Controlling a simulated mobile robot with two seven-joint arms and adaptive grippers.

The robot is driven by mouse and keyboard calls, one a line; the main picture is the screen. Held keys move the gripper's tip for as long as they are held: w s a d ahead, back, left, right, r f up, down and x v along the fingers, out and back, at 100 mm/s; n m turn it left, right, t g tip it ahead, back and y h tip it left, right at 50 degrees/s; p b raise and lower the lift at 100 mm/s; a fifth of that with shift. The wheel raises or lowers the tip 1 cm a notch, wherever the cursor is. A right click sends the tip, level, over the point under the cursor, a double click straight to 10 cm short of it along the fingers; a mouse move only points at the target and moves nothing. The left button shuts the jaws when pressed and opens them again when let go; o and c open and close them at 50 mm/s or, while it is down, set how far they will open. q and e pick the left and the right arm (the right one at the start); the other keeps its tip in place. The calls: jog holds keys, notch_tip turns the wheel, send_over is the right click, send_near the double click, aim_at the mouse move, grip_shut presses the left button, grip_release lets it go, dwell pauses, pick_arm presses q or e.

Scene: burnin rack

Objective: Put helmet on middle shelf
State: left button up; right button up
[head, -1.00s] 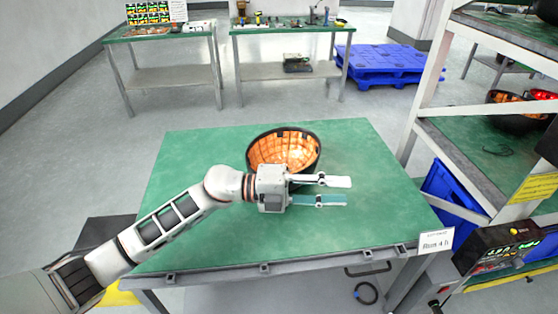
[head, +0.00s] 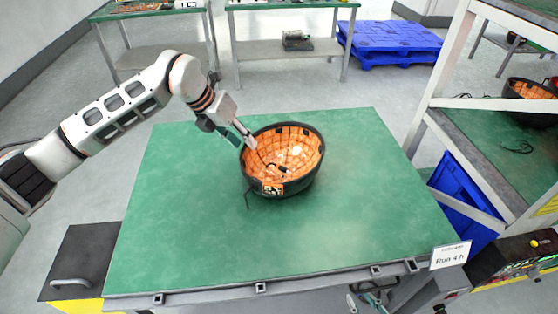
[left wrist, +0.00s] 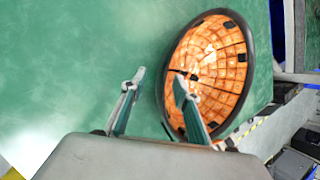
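The helmet (head: 292,150), dark outside with an orange padded inside, lies open side up on the green table (head: 190,230). It also shows in the left wrist view (left wrist: 222,62). My left gripper (head: 243,139) is at the helmet's left rim. Its fingers are open (left wrist: 157,92), one appearing over the inside of the rim and one outside; contact is unclear. My right gripper (head: 370,299) is partly visible low at the table's front edge; its finger state is unclear. The rack (head: 439,103) at right has a green shelf (head: 470,150) between an upper level and the space below.
Another orange-lined helmet (head: 529,92) and a dark cable (head: 516,147) are on that rack shelf. A blue bin (head: 463,195) is below it. A "Run 4 h" sign (head: 450,256) stands at the table's front right corner. The rest of the tabletop is clear.

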aim_at(260, 159)
pick_arm(q)
jog(key=x, duration=0.7)
jog(key=shift+s+d, duration=0.15)
jog(key=shift+d, duration=0.1)
jog(key=shift+r, duration=0.1)
grip_shut()
